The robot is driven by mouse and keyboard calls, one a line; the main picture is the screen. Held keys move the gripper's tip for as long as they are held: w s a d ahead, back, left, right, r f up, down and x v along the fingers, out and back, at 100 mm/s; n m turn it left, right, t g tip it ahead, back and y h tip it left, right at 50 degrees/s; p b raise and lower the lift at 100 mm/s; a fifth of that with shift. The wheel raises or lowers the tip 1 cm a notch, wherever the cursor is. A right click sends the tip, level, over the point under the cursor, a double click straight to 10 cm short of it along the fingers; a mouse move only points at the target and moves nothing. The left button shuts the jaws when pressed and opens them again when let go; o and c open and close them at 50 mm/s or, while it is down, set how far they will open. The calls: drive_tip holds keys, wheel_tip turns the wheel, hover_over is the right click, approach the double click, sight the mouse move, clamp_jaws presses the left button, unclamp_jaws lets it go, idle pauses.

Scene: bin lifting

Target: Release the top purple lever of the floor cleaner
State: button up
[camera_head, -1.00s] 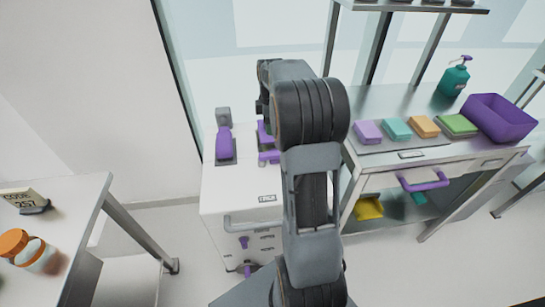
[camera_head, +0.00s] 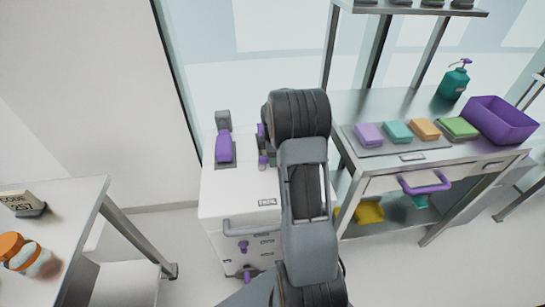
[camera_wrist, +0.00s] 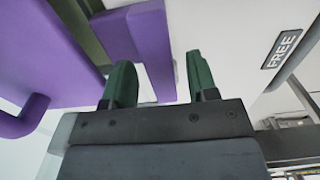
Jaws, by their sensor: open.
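The floor cleaner (camera_head: 230,190) is a white box with purple parts on top, in the head view. A purple lever (camera_head: 224,150) lies on the left of its top. A second purple part (camera_head: 262,160) is beside it, mostly hidden by my arm. In the wrist view a large purple piece (camera_wrist: 40,60) fills the left, and a narrower purple bar (camera_wrist: 148,40) reaches down between the fingers. My gripper (camera_wrist: 160,84) is open, its green fingertips apart around the bar's lower end; I cannot tell if they touch it.
A FREE label (camera_wrist: 282,48) is on the white surface at right. A steel bench (camera_head: 440,160) with colored sponges and a purple bin (camera_head: 500,118) stands close on the right. Another table (camera_head: 60,230) is at left, with clear floor between it and the cleaner.

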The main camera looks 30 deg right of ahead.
drive_tip(key=shift+f, duration=0.25)
clamp_jaws()
idle(0.4)
